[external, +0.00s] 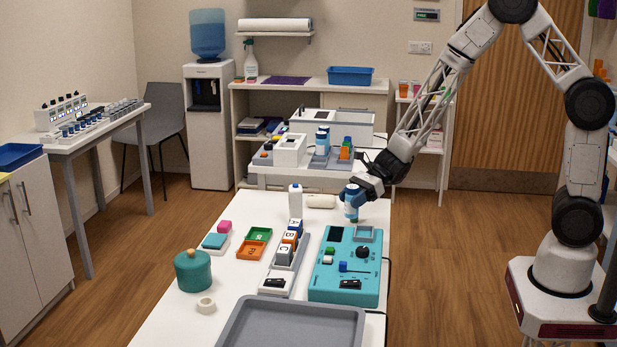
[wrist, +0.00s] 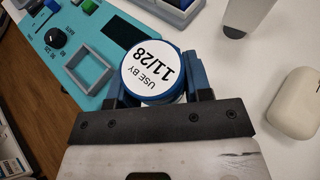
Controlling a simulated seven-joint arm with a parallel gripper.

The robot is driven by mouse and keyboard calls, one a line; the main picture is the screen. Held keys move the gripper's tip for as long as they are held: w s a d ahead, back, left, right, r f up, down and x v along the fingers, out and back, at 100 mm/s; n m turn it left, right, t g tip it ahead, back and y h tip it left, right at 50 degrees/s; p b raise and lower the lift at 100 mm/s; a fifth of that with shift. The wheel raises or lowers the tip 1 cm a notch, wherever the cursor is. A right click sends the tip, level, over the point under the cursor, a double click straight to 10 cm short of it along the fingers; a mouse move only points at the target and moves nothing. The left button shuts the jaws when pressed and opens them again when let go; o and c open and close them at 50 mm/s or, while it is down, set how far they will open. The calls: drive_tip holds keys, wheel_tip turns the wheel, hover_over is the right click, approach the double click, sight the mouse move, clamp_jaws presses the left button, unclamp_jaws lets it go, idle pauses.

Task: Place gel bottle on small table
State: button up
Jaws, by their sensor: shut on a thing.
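My gripper (external: 357,190) is shut on a round, upright blue and white bottle (external: 351,212) at the far right end of the white front table (external: 190,312). In the wrist view the bottle's white lid (wrist: 151,72) reads "USE BY 11/28", between the fingers of my gripper (wrist: 160,92). I cannot tell whether its base touches the tabletop. A slim white bottle (external: 295,201) stands to its left; which bottle is the gel bottle is not clear. A smaller white table (external: 262,181) stands behind the front table, with racks, boxes and other bottles on it.
A teal device (external: 330,283) with a grey square frame (wrist: 91,65) lies close in front of the held bottle. A rounded cream object (external: 321,201) lies to its left. A cluttered side table (external: 70,147) stands at the left. A grey tray (external: 255,305) is at the front.

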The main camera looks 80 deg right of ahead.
drive_tip(key=s, duration=0.6)
drive_tip(key=shift+s+a+r, duration=0.25)
drive_tip(key=shift+s+r, duration=0.05)
drive_tip(key=shift+w, duration=0.1)
idle(0.6)
drive_tip(key=w+d+r+m+t+h, duration=0.1)
drive_tip(key=w+r+m+h, duration=0.3)
drive_tip(key=w+r, duration=0.4)
drive_tip(key=w+d+r+m+t+h, duration=0.1)
drive_tip(key=w+r+m+t+h, duration=0.2)
drive_tip(key=w+r, duration=0.6)
drive_tip(key=shift+w+r+m+h, duration=0.2)
drive_tip(key=shift+w+m+h, duration=0.9)
drive_tip(key=shift+w, duration=2.35)
drive_tip(key=shift+a, duration=0.15)
